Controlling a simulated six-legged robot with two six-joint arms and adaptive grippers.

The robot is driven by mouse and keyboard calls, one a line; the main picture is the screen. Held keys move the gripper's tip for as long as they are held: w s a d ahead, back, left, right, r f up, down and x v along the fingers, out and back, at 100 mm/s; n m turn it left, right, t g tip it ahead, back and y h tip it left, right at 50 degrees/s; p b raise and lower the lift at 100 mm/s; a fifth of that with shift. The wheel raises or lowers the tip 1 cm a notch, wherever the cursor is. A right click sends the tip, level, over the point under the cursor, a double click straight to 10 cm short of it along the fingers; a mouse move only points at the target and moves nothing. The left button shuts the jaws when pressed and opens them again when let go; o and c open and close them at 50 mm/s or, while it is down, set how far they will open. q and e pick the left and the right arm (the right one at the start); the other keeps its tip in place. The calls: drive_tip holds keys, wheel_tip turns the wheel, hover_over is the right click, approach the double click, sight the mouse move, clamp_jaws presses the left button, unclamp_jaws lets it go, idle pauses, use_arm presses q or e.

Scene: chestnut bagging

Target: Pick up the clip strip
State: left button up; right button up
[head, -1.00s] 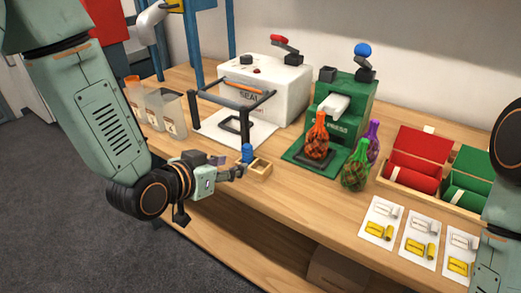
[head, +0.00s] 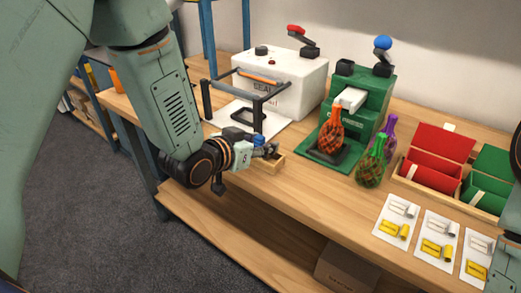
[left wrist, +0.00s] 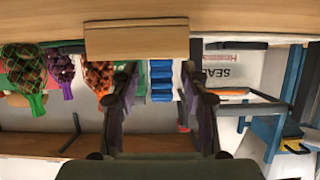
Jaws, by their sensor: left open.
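The blue clip strip (head: 258,140) stands at the small wooden tray (head: 273,165) near the front edge of the table, partly hidden behind my left gripper (head: 270,151). In the left wrist view the ribbed blue strip (left wrist: 161,90) shows between the two spread fingers of my left gripper (left wrist: 160,76), and the wooden tray (left wrist: 135,41) shows above it in the picture. The left gripper is open, with nothing clamped. I cannot tell whether a finger touches the strip. My right gripper is out of view.
A white sealing machine (head: 290,75) with a dark frame (head: 247,92) stands behind. A green press (head: 358,97) and several netted chestnut bags (head: 371,170) stand right of the tray. Red and green roll boxes (head: 435,178) and cards (head: 437,238) lie farther right.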

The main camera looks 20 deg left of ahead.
use_arm(q)
drive_tip(key=shift+a, duration=0.15)
drive_tip(key=shift+c, duration=1.1)
drive_tip(key=c, duration=0.4)
clamp_jaws()
